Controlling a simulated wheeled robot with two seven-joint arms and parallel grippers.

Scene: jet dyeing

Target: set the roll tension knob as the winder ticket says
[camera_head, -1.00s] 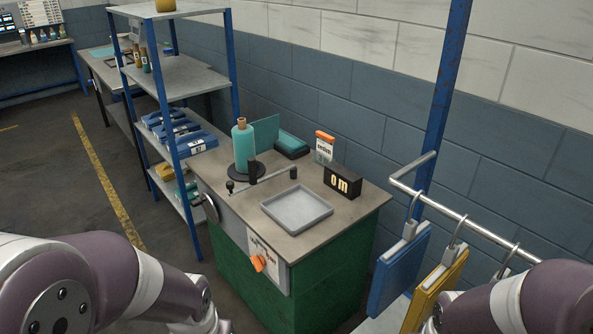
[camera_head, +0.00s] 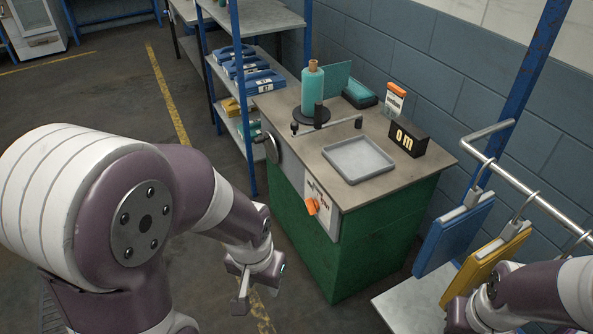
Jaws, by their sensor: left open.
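The orange knob (camera_head: 312,206) sits on a pale dial plate (camera_head: 321,208) on the front of the green winder cabinet (camera_head: 370,240). The plate's markings are too small to read. A white card with an orange top (camera_head: 396,101) stands at the back of the cabinet top; it may be the winder ticket, but its print is unreadable. My left gripper (camera_head: 241,300) is open and empty, pointing down, left of and below the knob in the picture, apart from it. My right arm shows at the lower right; its gripper is out of view.
The cabinet top holds a grey tray (camera_head: 358,158), a black "0 m" counter (camera_head: 407,138), a teal roll (camera_head: 312,88) and a crank-like bar (camera_head: 340,123). Blue and yellow hanging sample boards (camera_head: 452,232) are on the right. A shelf (camera_head: 262,82) stands behind left. Floor left is clear.

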